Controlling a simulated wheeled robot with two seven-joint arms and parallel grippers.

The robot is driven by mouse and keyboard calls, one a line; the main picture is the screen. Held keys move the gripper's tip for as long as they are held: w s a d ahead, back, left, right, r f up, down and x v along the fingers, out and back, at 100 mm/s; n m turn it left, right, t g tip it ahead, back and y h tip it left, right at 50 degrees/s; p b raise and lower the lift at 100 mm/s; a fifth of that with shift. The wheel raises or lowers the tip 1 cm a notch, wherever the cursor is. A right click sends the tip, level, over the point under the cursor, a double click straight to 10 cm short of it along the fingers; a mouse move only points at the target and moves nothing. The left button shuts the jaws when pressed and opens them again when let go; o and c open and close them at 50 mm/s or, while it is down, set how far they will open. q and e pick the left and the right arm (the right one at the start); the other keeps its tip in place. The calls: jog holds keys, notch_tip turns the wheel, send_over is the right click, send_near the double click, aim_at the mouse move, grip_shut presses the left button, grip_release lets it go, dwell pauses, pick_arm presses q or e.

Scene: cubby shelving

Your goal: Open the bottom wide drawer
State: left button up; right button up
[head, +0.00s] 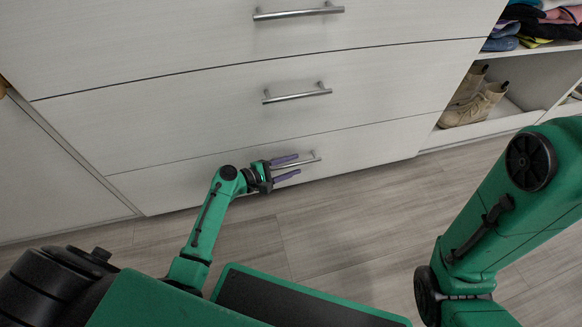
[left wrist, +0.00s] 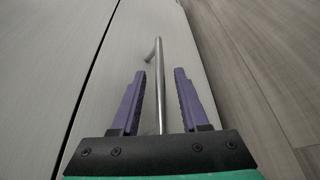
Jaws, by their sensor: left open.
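The bottom wide drawer (head: 370,147) is a pale wood-grain front just above the floor, and it looks flush with the cabinet. Its metal bar handle (head: 311,161) runs sideways across the front, partly hidden by my left gripper. My left gripper (head: 296,166) is at this handle with its purple fingers spread. In the left wrist view the handle (left wrist: 160,65) passes between the two open fingers (left wrist: 159,92), with a gap on each side. My right gripper is out of view; only my right arm shows at the right of the head view.
Two more wide drawers with bar handles (head: 298,93) (head: 298,12) are above. Open cubbies at the right hold beige boots (head: 474,103) and folded clothes (head: 540,24). The wood floor (head: 370,215) in front of the drawer is clear.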

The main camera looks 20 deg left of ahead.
pick_arm(q)
grip_shut()
dwell(1.3)
